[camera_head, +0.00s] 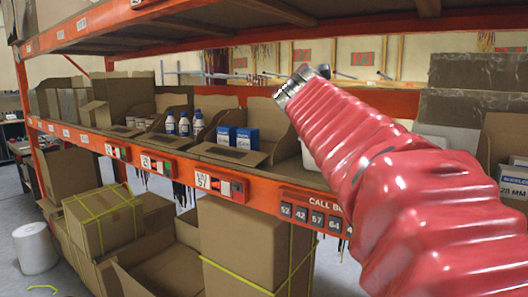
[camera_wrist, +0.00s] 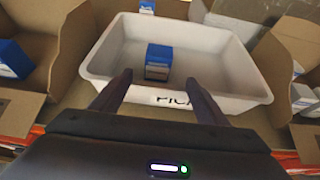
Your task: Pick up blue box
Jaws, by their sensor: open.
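In the wrist view a blue box (camera_wrist: 158,55) with a white and brown lower label stands upright inside a white bin (camera_wrist: 255,88) marked "PICK" on its front wall. My gripper (camera_wrist: 158,80) is open, its two dark fingers at the bin's near edge, either side of the box's line. The fingers look apart from the box, which stands farther into the bin. In the head view my red-sleeved arm hides most of the white bin (camera_head: 308,157), and the gripper fingers are not visible. Two more blue boxes (camera_head: 226,135) (camera_head: 247,138) stand in a cardboard bin to the left.
Cardboard bins flank the white bin closely, with a blue box (camera_wrist: 14,57) at left and pale boxes (camera_wrist: 302,97) at right. Bottles (camera_head: 184,124) stand farther left on the orange rack (camera_head: 130,155). An upper shelf (camera_head: 150,12) runs overhead.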

